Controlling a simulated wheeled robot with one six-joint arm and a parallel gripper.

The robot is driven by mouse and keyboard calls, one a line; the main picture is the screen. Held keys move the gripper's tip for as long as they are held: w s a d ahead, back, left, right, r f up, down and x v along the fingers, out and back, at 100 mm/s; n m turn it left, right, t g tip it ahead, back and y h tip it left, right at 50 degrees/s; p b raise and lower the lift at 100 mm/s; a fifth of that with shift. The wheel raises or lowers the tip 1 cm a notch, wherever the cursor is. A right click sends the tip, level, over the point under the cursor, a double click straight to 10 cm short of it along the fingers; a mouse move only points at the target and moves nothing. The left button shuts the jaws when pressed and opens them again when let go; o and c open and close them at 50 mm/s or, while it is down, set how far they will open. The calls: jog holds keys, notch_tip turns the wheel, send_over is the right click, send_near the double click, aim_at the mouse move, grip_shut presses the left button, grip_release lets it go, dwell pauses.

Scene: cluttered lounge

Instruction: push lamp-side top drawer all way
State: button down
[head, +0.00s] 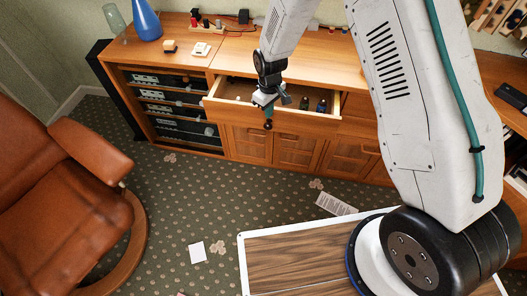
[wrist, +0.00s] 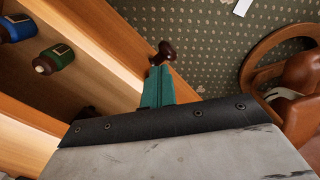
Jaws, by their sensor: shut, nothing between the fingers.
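The open top drawer (head: 228,109) sticks out of the wooden sideboard (head: 235,58), with small bottles inside. Its dark round knob (head: 268,125) is on the front; the knob also shows in the wrist view (wrist: 163,51). My gripper (head: 266,104) is at the middle of the drawer's front edge, just above the knob. Its teal fingers (wrist: 157,88) are together and empty, pointing toward the knob; I cannot tell whether they touch the drawer front. A blue conical body (head: 146,20), perhaps the lamp's base, stands on the sideboard's left end, its top cut off.
A shelf of black electronic units (head: 165,105) is left of the drawer. A brown leather chair (head: 65,210) stands at left. A blue bottle (wrist: 15,29) and a green bottle (wrist: 53,59) lie in the drawer. Patterned carpet below holds papers (head: 197,252).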

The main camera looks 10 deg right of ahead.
jog(key=w+d, duration=0.2)
jog(key=w, duration=0.3)
jog(key=shift+w, duration=0.35)
dwell(1.1)
jog(key=shift+w+d, duration=0.35)
jog(key=shift+w, duration=0.5)
jog(key=shift+w+d, duration=0.3)
jog(key=shift+w, duration=0.45)
jog(key=shift+w+d, duration=0.25)
jog(key=shift+w, duration=0.5)
jog(key=shift+w+d, duration=0.1)
jog(key=shift+w, duration=0.15)
jog(key=shift+w+d, duration=0.2)
jog(key=shift+w, duration=0.35)
jog(key=shift+w+d, duration=0.2)
jog(key=shift+w, duration=0.35)
